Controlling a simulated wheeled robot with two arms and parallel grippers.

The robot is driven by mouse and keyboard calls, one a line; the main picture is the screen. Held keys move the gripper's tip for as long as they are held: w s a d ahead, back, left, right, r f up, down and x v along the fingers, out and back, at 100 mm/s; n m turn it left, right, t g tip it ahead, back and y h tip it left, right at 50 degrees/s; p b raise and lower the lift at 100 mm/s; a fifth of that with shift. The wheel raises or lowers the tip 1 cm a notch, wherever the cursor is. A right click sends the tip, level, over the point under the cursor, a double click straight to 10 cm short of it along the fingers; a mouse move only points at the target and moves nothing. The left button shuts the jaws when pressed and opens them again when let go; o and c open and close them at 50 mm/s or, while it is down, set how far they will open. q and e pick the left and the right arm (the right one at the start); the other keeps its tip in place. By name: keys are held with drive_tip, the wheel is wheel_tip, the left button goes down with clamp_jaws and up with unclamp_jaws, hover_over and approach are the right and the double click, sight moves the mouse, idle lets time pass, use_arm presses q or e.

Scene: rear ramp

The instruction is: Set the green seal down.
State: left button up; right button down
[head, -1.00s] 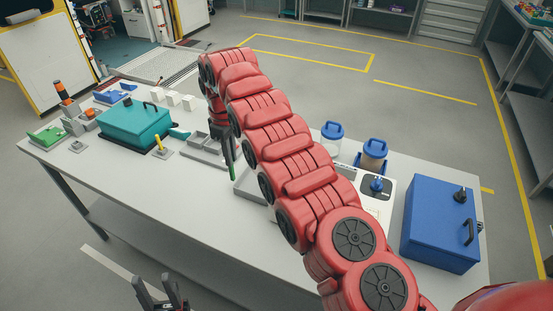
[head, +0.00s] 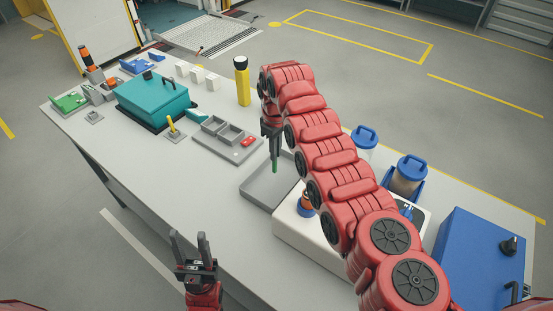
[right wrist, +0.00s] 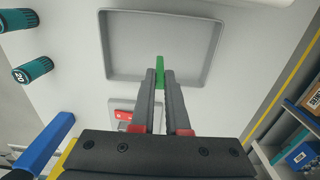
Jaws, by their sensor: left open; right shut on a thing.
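The green seal (head: 275,165) is a small thin green piece. My right gripper (head: 273,143) points down, shut on it, over the shallow grey tray (head: 250,192). In the right wrist view the green seal (right wrist: 160,70) sticks out between the fingertips (right wrist: 156,80), in front of the empty tray (right wrist: 104,45). I cannot tell how high it is above the tray floor. My left gripper (head: 194,246) is open and empty, off the table's front edge.
A grey holder (head: 228,150) with compartments and a red piece (head: 247,142) lies left of the tray. A yellow bottle (head: 242,85) stands behind it. A teal case (head: 150,100) is at left; a blue box (head: 475,260) and blue-lidded jars (head: 409,175) are at right.

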sight(276, 162)
wheel_tip(276, 162, down, 4)
drive_tip(key=shift+w+d+f+p, duration=0.1)
drive_tip(key=shift+w+p, duration=0.05)
drive_tip(key=shift+p, duration=0.2)
drive_tip(key=shift+f, duration=0.35)
drive_tip(key=shift+f, duration=0.2)
drive_tip(key=c, duration=0.9)
unclamp_jaws()
drive_tip(key=shift+r, duration=0.1)
